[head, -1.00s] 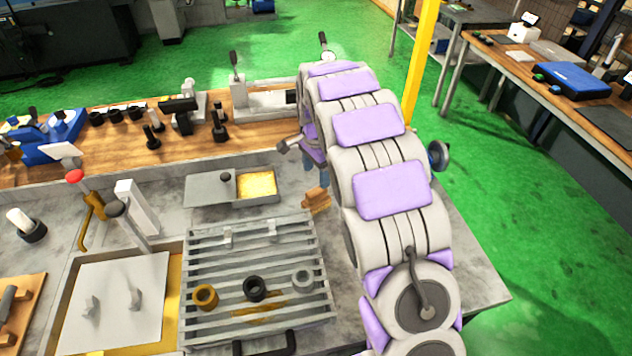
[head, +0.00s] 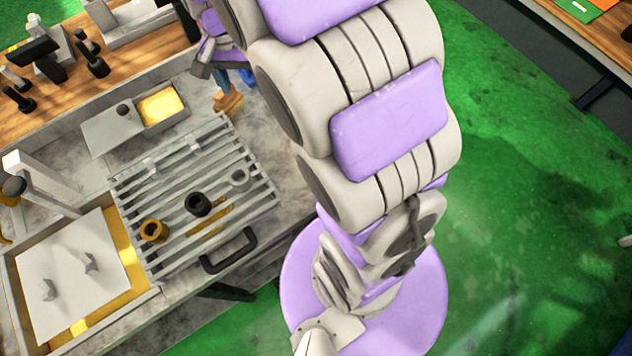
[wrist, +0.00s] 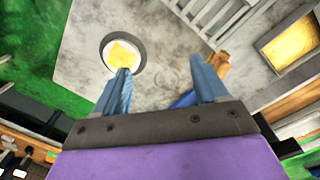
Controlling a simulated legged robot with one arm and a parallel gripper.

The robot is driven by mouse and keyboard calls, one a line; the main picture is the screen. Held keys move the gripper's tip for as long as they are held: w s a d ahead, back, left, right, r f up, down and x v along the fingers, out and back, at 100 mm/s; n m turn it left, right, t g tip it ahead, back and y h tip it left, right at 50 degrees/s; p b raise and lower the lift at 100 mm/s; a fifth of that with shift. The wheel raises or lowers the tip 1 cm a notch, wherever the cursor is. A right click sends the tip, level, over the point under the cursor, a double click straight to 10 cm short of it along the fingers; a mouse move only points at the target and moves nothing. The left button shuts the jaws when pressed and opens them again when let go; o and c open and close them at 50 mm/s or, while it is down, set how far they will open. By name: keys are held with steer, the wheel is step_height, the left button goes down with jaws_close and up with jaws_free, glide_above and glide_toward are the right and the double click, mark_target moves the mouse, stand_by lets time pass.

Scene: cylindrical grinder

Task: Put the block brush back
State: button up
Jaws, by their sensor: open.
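The block brush, a small wooden piece (head: 228,103), lies on the grey worktop by the far right corner of the slatted grate. It also shows in the wrist view (wrist: 218,62), partly hidden behind the right finger. My gripper (head: 236,78) is just behind it in the head view, and my arm hides part of this area. In the wrist view my gripper (wrist: 162,82) is open, its two blue fingers spread over bare worktop. A blue piece (wrist: 186,100) shows beside the right finger; I cannot tell what it belongs to.
A round holder with yellow inside (wrist: 123,53) is near the left fingertip. The slatted grate (head: 188,170) carries several rings. A lidded tray with yellow contents (head: 160,108) is behind it. Black tools (head: 92,55) stand on the wooden shelf. Green floor (head: 520,200) is open to the right.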

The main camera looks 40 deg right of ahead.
steer(key=s+a+n+g, duration=0.1)
steer(key=s+n, duration=0.7)
steer(key=s, duration=1.9)
steer(key=shift+f, duration=0.35)
steer(key=shift+w, duration=0.1)
steer(key=shift+c, duration=0.3)
